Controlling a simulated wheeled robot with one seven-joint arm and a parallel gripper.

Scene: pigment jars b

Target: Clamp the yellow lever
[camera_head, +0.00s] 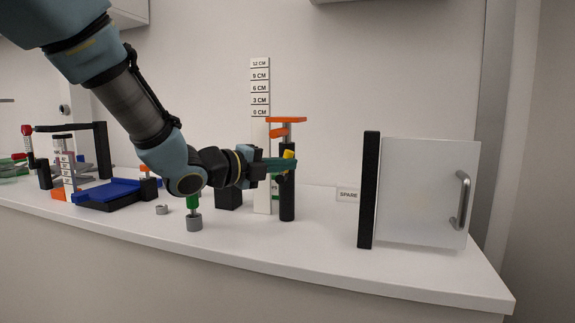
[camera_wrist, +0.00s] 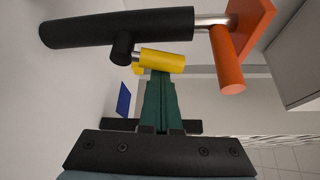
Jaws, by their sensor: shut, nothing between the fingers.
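The yellow lever (camera_wrist: 162,61) is a short yellow cylinder on the side of a black post (camera_wrist: 115,30). In the head view the yellow lever (camera_head: 288,155) shows as a small piece on the upright black post (camera_head: 287,200). My gripper (camera_wrist: 161,75) has green fingers that are shut and empty. Their tips end at the yellow lever in the wrist view, and I cannot tell whether they touch it. In the head view my gripper (camera_head: 295,164) reaches the post from the left, just below the lever.
An orange top and handle (camera_head: 286,120) sit above the black post. A white centimetre scale (camera_head: 261,100) stands behind it. A translucent door with a handle (camera_head: 430,190) is at right. Counter is clear before the post.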

